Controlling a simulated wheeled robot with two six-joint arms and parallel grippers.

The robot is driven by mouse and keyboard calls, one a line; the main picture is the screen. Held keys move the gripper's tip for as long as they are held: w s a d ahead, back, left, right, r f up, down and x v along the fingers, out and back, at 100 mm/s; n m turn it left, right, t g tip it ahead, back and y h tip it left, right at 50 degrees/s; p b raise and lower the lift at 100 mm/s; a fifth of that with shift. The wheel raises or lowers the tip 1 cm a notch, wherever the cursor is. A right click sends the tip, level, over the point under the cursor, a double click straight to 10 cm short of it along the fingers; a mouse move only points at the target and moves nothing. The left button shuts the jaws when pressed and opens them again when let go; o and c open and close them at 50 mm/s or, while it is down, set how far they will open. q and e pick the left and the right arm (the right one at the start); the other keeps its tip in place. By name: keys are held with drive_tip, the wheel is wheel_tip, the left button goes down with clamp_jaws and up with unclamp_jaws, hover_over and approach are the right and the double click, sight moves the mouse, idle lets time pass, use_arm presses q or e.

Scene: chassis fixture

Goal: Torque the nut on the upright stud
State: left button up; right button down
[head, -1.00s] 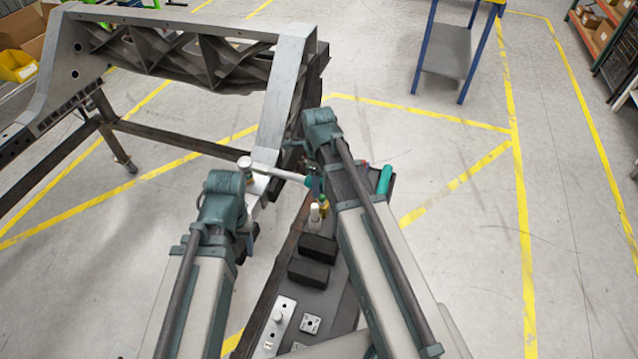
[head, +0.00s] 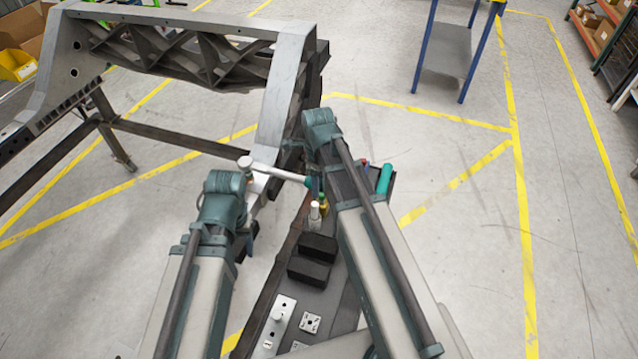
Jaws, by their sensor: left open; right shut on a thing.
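A torque wrench (head: 280,172) with a pale metal bar and a teal grip end lies nearly level between my two arms. Its round head (head: 245,163) is at the left, by the pale lower end of the chassis frame (head: 283,95). The nut and stud cannot be made out under the head. My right gripper (head: 316,184) is shut on the wrench at its grip end, mostly hidden by my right arm. My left gripper (head: 249,242) is open, below and apart from the wrench head, largely hidden behind my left arm.
A dark narrow bench (head: 262,312) runs between my arms. It holds two black blocks (head: 314,258), small bottles (head: 315,211), a teal cylinder (head: 384,180) and a metal plate with a peg (head: 276,322). A blue-framed cart (head: 446,50) stands behind.

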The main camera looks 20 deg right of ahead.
drive_tip(key=shift+s+a, duration=0.1)
drive_tip(key=shift+s+a+m, duration=0.3)
drive_tip(key=shift+s, duration=0.1)
drive_tip(key=shift+s+a, duration=0.2)
idle(0.4)
drive_tip(key=shift+s+a+m, duration=0.3)
drive_tip(key=shift+s, duration=0.05)
drive_tip(key=shift+s+a, duration=0.1)
drive_tip(key=shift+a, duration=0.05)
idle(0.4)
drive_tip(key=shift+r+p, duration=1.1)
idle(0.6)
wheel_tip(320, 180, up, 5)
drive_tip(key=p, duration=0.4)
drive_tip(key=shift+f+p, duration=0.1)
drive_tip(key=shift+p, duration=0.25)
idle(0.5)
